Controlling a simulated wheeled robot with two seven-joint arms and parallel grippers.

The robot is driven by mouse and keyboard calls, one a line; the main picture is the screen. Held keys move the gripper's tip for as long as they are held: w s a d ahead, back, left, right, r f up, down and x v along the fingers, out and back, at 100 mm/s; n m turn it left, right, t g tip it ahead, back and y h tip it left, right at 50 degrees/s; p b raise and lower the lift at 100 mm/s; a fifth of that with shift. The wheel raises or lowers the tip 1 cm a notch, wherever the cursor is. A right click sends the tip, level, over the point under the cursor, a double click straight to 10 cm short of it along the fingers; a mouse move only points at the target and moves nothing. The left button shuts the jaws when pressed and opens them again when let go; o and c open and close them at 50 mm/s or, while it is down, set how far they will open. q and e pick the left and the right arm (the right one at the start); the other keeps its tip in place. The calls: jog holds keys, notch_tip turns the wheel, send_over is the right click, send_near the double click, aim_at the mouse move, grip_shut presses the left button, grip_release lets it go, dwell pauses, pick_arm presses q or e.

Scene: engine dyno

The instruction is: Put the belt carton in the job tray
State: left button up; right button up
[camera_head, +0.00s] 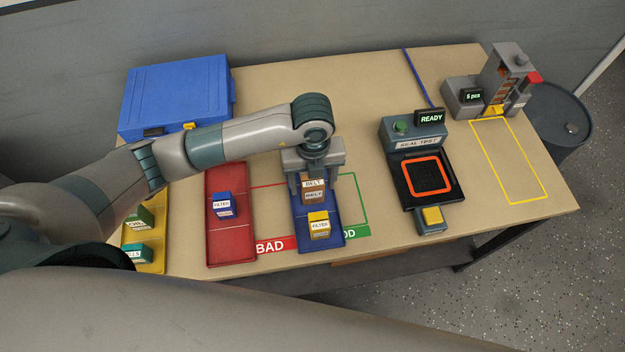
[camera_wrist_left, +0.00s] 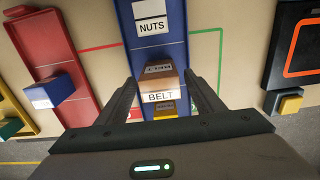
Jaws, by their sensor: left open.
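The belt carton (camera_head: 313,191), brown with white BELT labels, is over or in the blue tray (camera_head: 338,236) in the head view. In the left wrist view the carton (camera_wrist_left: 160,86) sits between the fingers of my left gripper (camera_wrist_left: 160,92), with the blue tray (camera_wrist_left: 165,52) behind it. My left gripper (camera_head: 315,184) points down around the carton, with its jaws open. Whether the carton rests on the tray floor is hard to tell. No tray is visibly labelled as the job tray. My right gripper is out of view.
A yellow FILTER carton (camera_head: 319,226) stands at the blue tray's near end; a NUTS label (camera_wrist_left: 151,20) shows farther up it. A red tray (camera_head: 228,246) with a blue FILTER carton (camera_head: 223,205) is left. A seal tester (camera_head: 412,140) stands right.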

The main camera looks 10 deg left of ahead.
pick_arm(q)
jog(key=shift+r, duration=0.1)
jog(key=shift+r, duration=0.4)
notch_tip(320, 180, up, 10)
jog(key=b, duration=0.2)
jog(key=shift+b, duration=0.3)
jog(key=shift+r, duration=0.7)
